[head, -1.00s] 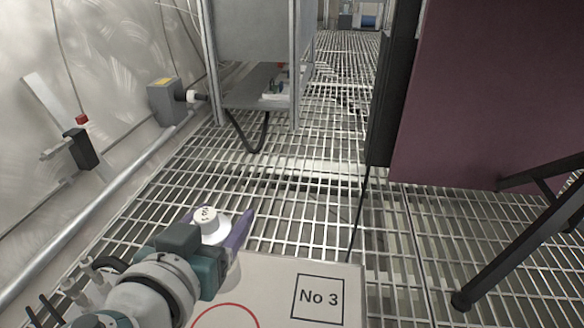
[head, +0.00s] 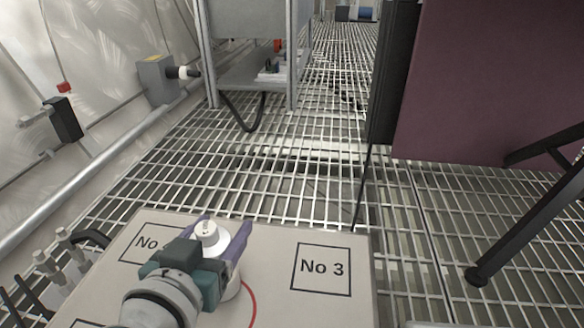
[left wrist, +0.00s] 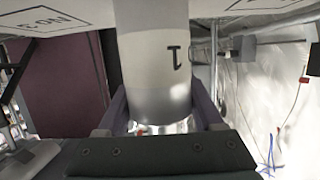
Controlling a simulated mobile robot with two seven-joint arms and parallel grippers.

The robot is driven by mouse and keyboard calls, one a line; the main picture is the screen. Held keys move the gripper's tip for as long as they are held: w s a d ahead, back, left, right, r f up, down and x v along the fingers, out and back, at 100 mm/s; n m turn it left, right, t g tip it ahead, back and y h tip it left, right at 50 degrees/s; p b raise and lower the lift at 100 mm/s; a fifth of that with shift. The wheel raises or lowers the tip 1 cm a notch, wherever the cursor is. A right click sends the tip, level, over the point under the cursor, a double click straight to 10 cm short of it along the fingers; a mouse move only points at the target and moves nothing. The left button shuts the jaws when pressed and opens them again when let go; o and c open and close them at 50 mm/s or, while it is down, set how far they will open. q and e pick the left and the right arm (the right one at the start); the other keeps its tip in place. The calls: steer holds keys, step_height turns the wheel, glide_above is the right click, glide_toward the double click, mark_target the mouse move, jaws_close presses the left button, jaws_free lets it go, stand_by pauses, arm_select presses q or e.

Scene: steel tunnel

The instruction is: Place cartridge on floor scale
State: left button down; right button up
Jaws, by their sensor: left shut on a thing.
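My left gripper (head: 224,232) has purple fingers and is shut on a white cartridge (head: 208,238) with a round cap on top. The cartridge is upright, over a pale flat platform (head: 300,310) with black squares, one marked "No 3", and a red circle. In the left wrist view the cartridge (left wrist: 152,45) shows a dark "1" and a grey band between the fingers. My right gripper is not in view.
Metal grating (head: 300,190) covers the floor beyond the platform. A grey metal stand (head: 250,70) is at the back left, and a dark purple panel (head: 480,80) with a black leg (head: 530,220) is at the right. A pipe (head: 80,160) runs along the left wall.

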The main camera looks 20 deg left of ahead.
arm_select(q)
steer(key=shift+c, duration=0.2)
jaws_free()
steer(key=shift+f, duration=0.1)
steer(key=p+v, duration=0.3)
steer(key=v, duration=0.9)
steer(key=s+a+r+n+g+y, duration=0.2)
steer(key=s+a+g+y, duration=0.1)
steer(key=a+g, duration=0.45)
steer(key=s+d+r+m+g+h, duration=0.1)
steer(key=s+d+m+g+h, duration=0.2)
steer(key=d+m+h, duration=0.3)
steer(key=s+d, duration=0.1)
steer(key=d, duration=0.1)
steer(key=shift+s+d+r+m, duration=0.25)
steer(key=shift+s+d+m, duration=0.05)
steer(key=shift+s+d, duration=0.1)
